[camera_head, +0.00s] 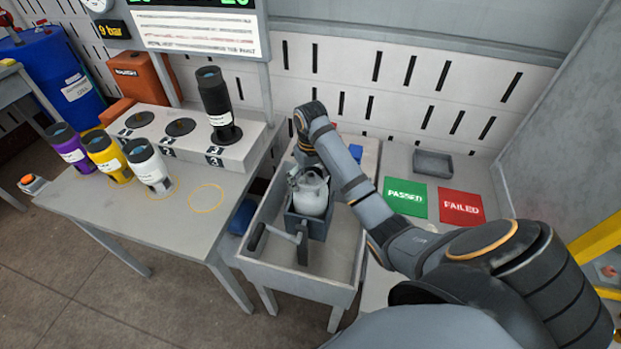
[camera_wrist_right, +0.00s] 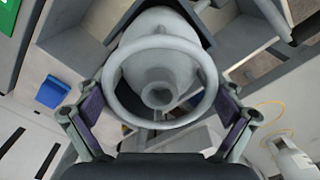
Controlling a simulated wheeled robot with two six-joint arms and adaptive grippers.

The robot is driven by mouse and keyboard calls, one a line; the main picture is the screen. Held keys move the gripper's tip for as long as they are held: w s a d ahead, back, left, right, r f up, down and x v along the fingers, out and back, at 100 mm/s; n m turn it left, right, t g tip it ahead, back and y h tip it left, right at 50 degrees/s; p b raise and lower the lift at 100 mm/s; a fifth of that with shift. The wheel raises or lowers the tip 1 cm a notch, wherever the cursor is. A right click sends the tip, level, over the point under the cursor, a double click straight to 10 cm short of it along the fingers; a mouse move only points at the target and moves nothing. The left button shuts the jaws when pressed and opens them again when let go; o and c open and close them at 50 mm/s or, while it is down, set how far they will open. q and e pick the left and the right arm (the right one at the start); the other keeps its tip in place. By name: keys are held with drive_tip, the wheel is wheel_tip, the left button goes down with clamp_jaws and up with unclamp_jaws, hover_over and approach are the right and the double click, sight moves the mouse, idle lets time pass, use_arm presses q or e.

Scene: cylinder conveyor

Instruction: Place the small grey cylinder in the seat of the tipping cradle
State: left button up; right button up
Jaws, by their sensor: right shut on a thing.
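The small grey cylinder (camera_head: 312,198) stands roughly upright at the tipping cradle (camera_head: 318,229), its lower part hidden by the cradle's walls. I cannot tell whether its base rests on the seat. In the right wrist view, the cylinder (camera_wrist_right: 165,58) shows from above, with a round collar ring and a valve opening in the middle. My right gripper (camera_head: 300,176) comes down from above. In the wrist view, the fingers of my right gripper (camera_wrist_right: 160,112) lie on both sides of the collar, shut on it. My left gripper is out of view.
The cradle stands in a grey tray-like bench (camera_head: 290,281), with a handle (camera_head: 257,237) at its left. A blue block (camera_head: 356,152) lies behind. Left, a table (camera_head: 185,216) holds purple, yellow and white cylinders. Right lie a green PASSED mat (camera_head: 405,197) and a red FAILED mat (camera_head: 461,206).

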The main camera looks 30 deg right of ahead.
drive_tip(key=shift+f+b, duration=0.7)
drive_tip(key=shift+f, duration=0.25)
wheel_tip(320, 180, down, 2)
drive_tip(key=shift+f, duration=0.15)
drive_tip(key=shift+p, duration=0.3)
drive_tip(key=o, duration=1.5)
drive_tip(key=shift+f, duration=0.2)
drive_tip(key=shift+c, duration=0.2)
drive_tip(key=shift+s, duration=0.1)
drive_tip(key=shift+r, duration=0.1)
